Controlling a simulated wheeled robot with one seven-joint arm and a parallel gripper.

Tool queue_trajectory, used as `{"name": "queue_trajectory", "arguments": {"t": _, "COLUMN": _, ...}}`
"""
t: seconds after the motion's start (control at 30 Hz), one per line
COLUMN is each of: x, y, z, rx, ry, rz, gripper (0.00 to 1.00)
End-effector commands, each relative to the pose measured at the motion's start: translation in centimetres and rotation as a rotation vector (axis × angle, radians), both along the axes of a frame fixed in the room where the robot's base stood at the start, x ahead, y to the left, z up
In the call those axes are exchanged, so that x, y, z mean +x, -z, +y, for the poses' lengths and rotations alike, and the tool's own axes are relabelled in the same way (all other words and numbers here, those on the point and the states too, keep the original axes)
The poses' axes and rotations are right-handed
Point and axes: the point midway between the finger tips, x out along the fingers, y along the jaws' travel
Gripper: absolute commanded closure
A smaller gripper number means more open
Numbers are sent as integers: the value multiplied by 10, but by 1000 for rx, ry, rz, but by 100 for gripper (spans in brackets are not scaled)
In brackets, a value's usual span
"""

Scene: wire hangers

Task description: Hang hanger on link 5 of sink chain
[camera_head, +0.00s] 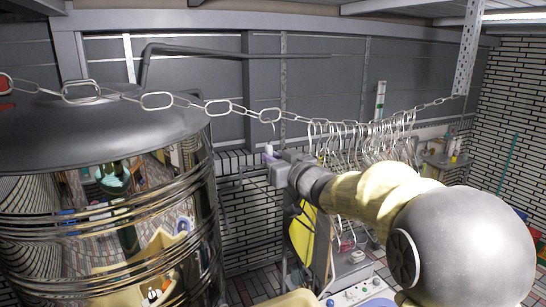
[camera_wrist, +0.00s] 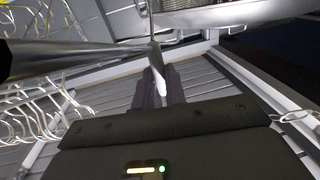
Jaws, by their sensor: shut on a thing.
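The metal chain (camera_head: 217,108) sags across the head view from upper left to the post at right. My gripper (camera_head: 270,155) is just below the chain, left of the row of hung hangers. In the wrist view my gripper (camera_wrist: 160,84) is shut on the pale neck of a hanger (camera_wrist: 155,58). In the head view a thin wire rises from my jaws toward a chain link (camera_head: 269,115). I cannot tell whether its hook is through, touching or only near that link. The held hanger's lower part is mostly hidden in the head view.
Several wire hangers (camera_head: 350,135) hang close together on the chain at right; they also show at the left of the wrist view (camera_wrist: 35,118). A large shiny metal drum (camera_head: 110,225) stands at left under the chain. A grey panelled wall (camera_head: 325,85) is behind.

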Motion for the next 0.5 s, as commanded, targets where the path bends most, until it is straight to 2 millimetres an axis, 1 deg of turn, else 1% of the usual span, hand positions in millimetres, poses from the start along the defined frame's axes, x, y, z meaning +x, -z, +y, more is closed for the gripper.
{"name": "queue_trajectory", "arguments": {"t": 0.07, "x": 0, "y": 0, "z": 0, "rx": 0, "ry": 0, "rz": 0, "gripper": 100}}
{"name": "queue_trajectory", "arguments": {"t": 0.1, "x": 0, "y": 0, "z": 0, "rx": 0, "ry": 0, "rz": 0, "gripper": 79}}
{"name": "queue_trajectory", "arguments": {"t": 0.2, "x": 0, "y": 0, "z": 0, "rx": 0, "ry": 0, "rz": 0, "gripper": 62}}
{"name": "queue_trajectory", "arguments": {"t": 0.5, "x": -1, "y": 0, "z": -1, "rx": 0, "ry": 0, "rz": 0, "gripper": 62}}
